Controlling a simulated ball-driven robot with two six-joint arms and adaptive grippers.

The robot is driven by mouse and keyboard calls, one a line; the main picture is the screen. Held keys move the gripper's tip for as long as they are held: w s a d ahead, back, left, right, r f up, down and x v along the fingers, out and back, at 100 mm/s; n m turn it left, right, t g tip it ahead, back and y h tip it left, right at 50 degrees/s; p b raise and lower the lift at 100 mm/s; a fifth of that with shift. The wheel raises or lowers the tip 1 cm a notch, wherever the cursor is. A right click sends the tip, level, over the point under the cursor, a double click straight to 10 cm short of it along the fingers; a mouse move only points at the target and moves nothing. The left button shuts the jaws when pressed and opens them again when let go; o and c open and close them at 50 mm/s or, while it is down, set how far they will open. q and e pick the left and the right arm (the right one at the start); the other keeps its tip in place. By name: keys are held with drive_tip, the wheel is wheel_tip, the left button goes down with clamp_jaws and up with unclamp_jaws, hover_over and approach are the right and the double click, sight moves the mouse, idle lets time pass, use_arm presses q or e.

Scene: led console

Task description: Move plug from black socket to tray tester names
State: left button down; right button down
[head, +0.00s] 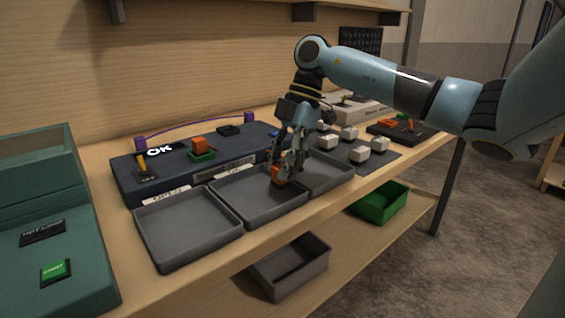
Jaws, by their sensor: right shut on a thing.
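My right gripper (284,171) points down and is shut on an orange plug (277,174), low over the middle grey tray (258,211). I cannot tell whether the plug touches the tray floor. Behind stands the dark blue tester console (128,181), whose display (163,151) reads OK. A black socket (229,130) at the console's back shows no plug in it. Another orange plug (200,146) sits in a green socket (202,156). The right tray (329,176) is partly hidden by my gripper. My left gripper is out of view.
A purple cable (195,122) arches over the console. White blocks (359,154) stand on a dark mat at right. A teal box (57,237) fills the left bench end. A green bin (378,205) and grey bin (289,269) sit on the lower shelf.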

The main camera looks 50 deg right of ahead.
drive_tip(key=shift+f, duration=0.25)
idle(0.4)
drive_tip(key=shift+f+b, duration=0.3)
drive_tip(key=shift+f, duration=0.05)
drive_tip(key=shift+f, duration=0.15)
idle(0.5)
drive_tip(key=shift+f, duration=0.85)
idle(1.3)
drive_tip(key=c, duration=0.9)
unclamp_jaws()
drive_tip(key=shift+o, duration=0.4)
